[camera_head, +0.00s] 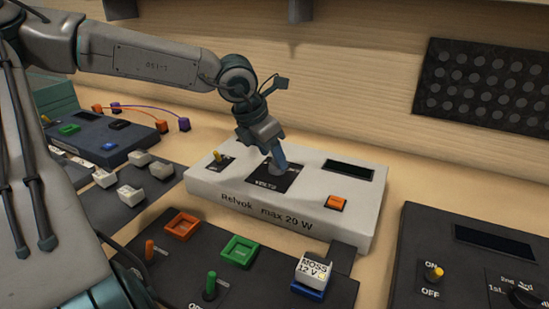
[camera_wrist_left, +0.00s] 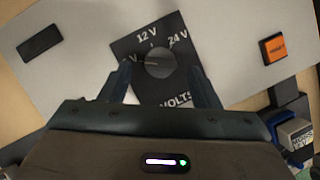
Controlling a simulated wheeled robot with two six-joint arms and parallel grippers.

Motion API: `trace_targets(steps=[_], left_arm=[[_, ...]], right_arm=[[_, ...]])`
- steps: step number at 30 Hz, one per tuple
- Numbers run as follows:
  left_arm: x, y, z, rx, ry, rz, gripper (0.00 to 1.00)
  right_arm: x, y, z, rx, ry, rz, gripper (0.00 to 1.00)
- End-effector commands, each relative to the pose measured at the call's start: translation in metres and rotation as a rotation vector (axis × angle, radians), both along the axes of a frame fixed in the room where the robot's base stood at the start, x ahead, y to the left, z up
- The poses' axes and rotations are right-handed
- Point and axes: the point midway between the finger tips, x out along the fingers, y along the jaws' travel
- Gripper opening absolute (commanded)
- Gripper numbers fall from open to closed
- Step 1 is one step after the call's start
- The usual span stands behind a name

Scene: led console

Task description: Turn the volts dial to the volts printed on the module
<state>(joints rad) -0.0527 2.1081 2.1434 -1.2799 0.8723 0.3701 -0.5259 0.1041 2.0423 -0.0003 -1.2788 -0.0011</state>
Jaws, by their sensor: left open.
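The volts dial (camera_wrist_left: 160,62) is a round grey knob on a black plate (camera_wrist_left: 135,82) marked 12 V, 24 V and a third, partly hidden value at the left. A light mark on the knob's left side faces left, toward that third value. The module (camera_head: 313,268) is a white block printed "MOSS 12 V", seated in a blue socket at the front. My left gripper (camera_wrist_left: 160,85) is open, with one finger on each side of the dial; I cannot tell whether they touch it. In the head view my left gripper (camera_head: 277,163) points down over the dial and partly hides it.
The white console (camera_head: 235,192), labelled "Relvok max 20 W", carries a yellow switch (camera_head: 217,157), a dark display (camera_head: 348,170) and an orange button (camera_head: 337,202). Green (camera_head: 240,250) and orange (camera_head: 182,225) sockets lie in front. Another dark console (camera_head: 470,275) stands right.

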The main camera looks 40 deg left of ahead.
Motion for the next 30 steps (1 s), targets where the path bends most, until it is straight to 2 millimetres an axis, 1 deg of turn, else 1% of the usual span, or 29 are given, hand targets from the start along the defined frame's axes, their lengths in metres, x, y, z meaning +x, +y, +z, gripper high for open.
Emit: trace_targets(steps=[1, 3, 7, 18, 20, 24, 25, 30], left_arm=[[0.002, 0.000, -0.006, 0.003, 0.004, 0.001, 0.56], [0.004, -0.001, -0.012, 0.001, 0.003, 0.001, 0.56], [0.008, -0.002, -0.019, 0.001, 0.002, 0.001, 0.56], [0.009, -0.002, -0.022, 0.000, -0.001, 0.000, 0.56], [0.009, -0.002, -0.022, 0.000, -0.001, 0.000, 0.45], [0.009, -0.002, -0.022, 0.000, 0.000, 0.000, 0.17], [0.009, -0.002, -0.022, 0.000, -0.001, 0.000, 0.12], [0.009, -0.002, -0.022, -0.001, -0.001, -0.004, 0.12]], right_arm=[[0.000, 0.000, -0.001, 0.000, 0.000, 0.000, 0.00], [0.000, 0.000, -0.001, 0.000, 0.000, 0.000, 0.00], [0.000, 0.000, -0.002, 0.000, 0.000, 0.000, 0.00], [0.000, 0.000, -0.003, 0.000, 0.001, 0.000, 0.00], [0.000, 0.000, -0.003, 0.000, 0.001, 0.000, 0.00], [0.000, 0.000, -0.003, 0.000, 0.002, 0.000, 0.00], [0.000, 0.000, -0.003, 0.000, 0.002, 0.000, 0.00], [0.000, 0.000, -0.003, 0.000, 0.002, -0.001, 0.00]])
